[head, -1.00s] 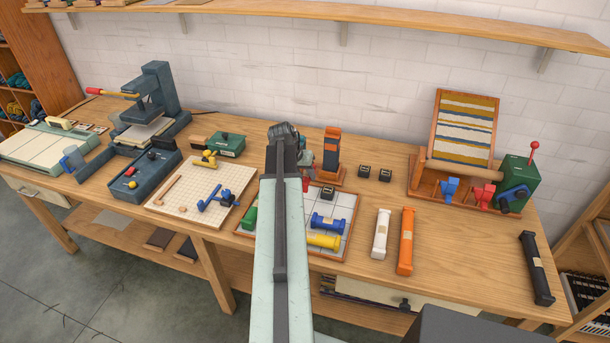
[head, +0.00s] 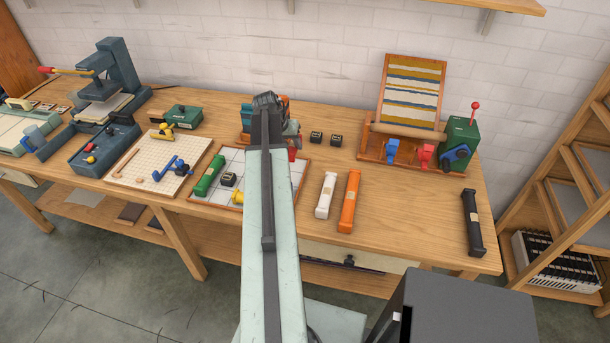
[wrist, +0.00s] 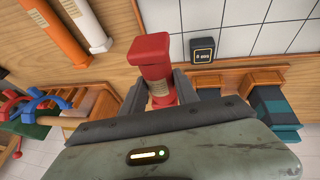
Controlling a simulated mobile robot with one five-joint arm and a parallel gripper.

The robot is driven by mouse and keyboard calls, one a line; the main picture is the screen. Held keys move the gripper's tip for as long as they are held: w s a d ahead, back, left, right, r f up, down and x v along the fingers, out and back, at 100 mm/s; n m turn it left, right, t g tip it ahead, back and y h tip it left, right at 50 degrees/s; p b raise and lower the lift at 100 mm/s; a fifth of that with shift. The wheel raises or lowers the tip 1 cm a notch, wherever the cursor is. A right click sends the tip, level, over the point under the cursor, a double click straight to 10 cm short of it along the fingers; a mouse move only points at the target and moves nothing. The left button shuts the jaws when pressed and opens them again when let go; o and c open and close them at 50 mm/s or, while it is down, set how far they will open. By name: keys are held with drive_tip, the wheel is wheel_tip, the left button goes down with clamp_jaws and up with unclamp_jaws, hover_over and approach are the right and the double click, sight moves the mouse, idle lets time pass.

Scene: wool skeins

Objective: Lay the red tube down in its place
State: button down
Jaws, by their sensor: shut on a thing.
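My gripper (wrist: 160,92) is shut on the red tube (wrist: 152,55) in the wrist view, its fingers on either side of the narrower labelled middle. The tube's thick end points away from the wrist. In the head view my arm hides most of the gripper, and only a bit of red (head: 292,154) shows at the arm's right edge. The white-tiled tray (head: 303,180) lies partly behind my arm. It holds a green tube (head: 209,175), a small black block (head: 228,180) and part of a yellow tube (head: 238,197). Its middle is hidden.
A white tube (head: 326,195) and an orange tube (head: 349,201) lie right of the tray. A black tube (head: 473,222) lies near the table's right end. A loom-like frame (head: 412,95) stands back right. Bare wood lies between orange and black tubes.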

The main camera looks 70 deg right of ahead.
drive_tip(key=f+b, duration=0.6)
drive_tip(key=shift+s+d+f, duration=0.1)
drive_tip(key=shift+s+f, duration=0.1)
wheel_tip(320, 180, down, 4)
drive_tip(key=b, duration=0.4)
drive_tip(key=shift+f, duration=0.1)
drive_tip(key=shift+r, duration=0.3)
drive_tip(key=shift+f, duration=0.25)
drive_tip(key=c, duration=0.9)
unclamp_jaws()
drive_tip(key=shift+r, duration=0.1)
